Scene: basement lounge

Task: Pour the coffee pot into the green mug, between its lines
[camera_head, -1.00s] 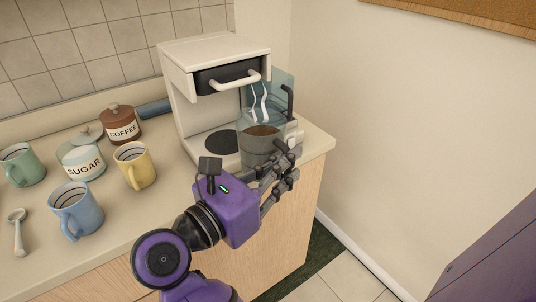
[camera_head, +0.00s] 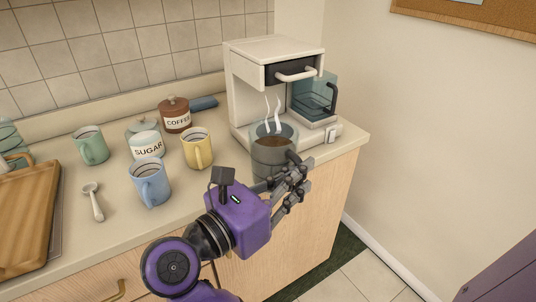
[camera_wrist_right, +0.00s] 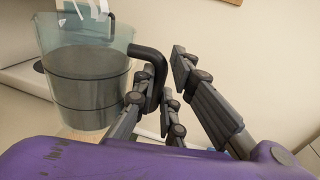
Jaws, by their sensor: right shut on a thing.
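The green mug (camera_head: 90,145) stands upright on the counter at the left, with dark lines on its inner wall. The clear coffee pot (camera_head: 272,157) holds dark coffee and steams. It is roughly upright in front of the coffee maker. My right gripper (camera_head: 290,177) is shut on the pot's handle. In the right wrist view the pot (camera_wrist_right: 88,92) shows at left, its black handle (camera_wrist_right: 152,62) beside the fingers (camera_wrist_right: 172,95). The pot is well to the right of the green mug. My left gripper is not in view.
Blue mug (camera_head: 150,183), yellow mug (camera_head: 196,148), sugar jar (camera_head: 145,143) and coffee jar (camera_head: 174,114) stand between pot and green mug. A spoon (camera_head: 94,200) and wooden board (camera_head: 28,222) lie at left. The coffee maker (camera_head: 245,85) with its blue tank (camera_head: 310,97) stands behind the pot.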

